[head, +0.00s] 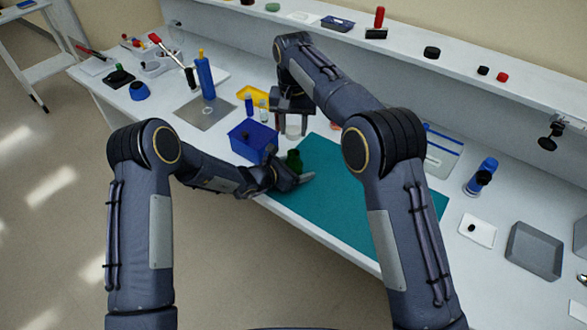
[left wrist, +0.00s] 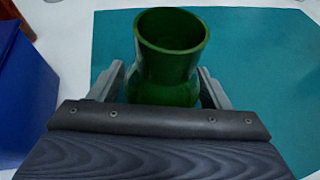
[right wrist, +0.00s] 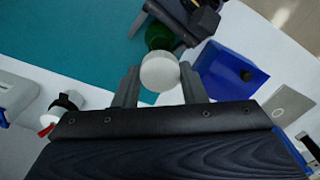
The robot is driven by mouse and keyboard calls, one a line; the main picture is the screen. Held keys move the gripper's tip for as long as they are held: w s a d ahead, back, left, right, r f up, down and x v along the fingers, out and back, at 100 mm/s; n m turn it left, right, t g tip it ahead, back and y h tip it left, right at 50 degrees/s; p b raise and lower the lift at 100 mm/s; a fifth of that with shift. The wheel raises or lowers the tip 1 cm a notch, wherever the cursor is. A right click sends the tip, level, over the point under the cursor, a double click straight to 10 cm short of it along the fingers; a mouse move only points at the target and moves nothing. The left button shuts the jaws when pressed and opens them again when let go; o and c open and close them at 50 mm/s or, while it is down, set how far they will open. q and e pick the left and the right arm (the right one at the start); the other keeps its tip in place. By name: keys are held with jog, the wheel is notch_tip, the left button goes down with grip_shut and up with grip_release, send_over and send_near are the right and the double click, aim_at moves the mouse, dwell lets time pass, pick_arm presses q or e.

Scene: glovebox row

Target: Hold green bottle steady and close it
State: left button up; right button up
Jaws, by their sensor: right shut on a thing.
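The green bottle (head: 294,160) stands upright at the left edge of the teal mat (head: 335,197). In the left wrist view its open mouth faces up and the bottle (left wrist: 170,65) sits between the fingers of my left gripper (left wrist: 165,88). In the head view my left gripper (head: 290,180) is beside the bottle; whether the fingers press on it is not clear. My right gripper (right wrist: 158,82) is shut on a white round cap (right wrist: 160,72). It holds the cap (head: 293,131) above and behind the bottle, apart from it.
A blue box (head: 240,146) stands close left of the bottle. A yellow tray (head: 252,98) and small vials lie behind it. The teal mat is mostly bare.

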aim_at(294, 140)
pick_arm(q)
jog(key=c, duration=1.3)
pick_arm(e)
jog(key=shift+f, duration=2.5)
jog(key=shift+f, duration=0.85)
jog(key=shift+f, duration=0.6)
